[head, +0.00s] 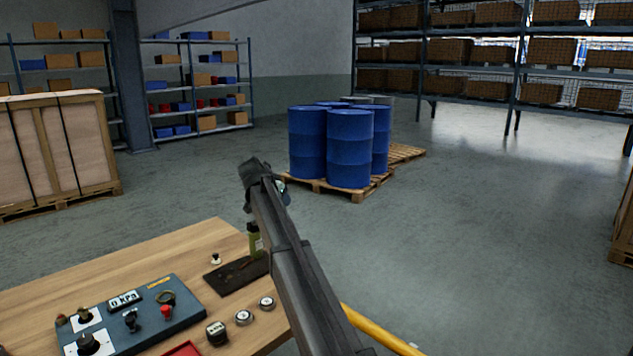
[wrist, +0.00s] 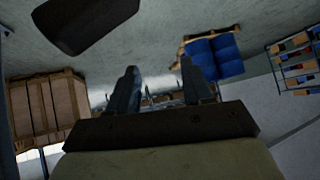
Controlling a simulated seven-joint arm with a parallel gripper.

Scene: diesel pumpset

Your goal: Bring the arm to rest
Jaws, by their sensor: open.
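My arm reaches up from the bottom of the head view, and its dark wrist end is above the far right corner of the wooden bench. In the wrist view my gripper (wrist: 160,84) shows two dark fingers standing apart with a clear gap between them. Nothing is held between them. In the head view the fingers are mostly hidden by the wrist. The gripper appears clear of the bench and touches nothing that I can see.
The bench (head: 190,245) bears a blue control panel (head: 185,310) reading 0 kPa, a dark mat (head: 232,278), a green bottle (head: 255,241) partly behind my arm, and several small round parts. Blue drums (head: 349,150) stand on a pallet beyond. A yellow bar (head: 375,328) runs beside the bench.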

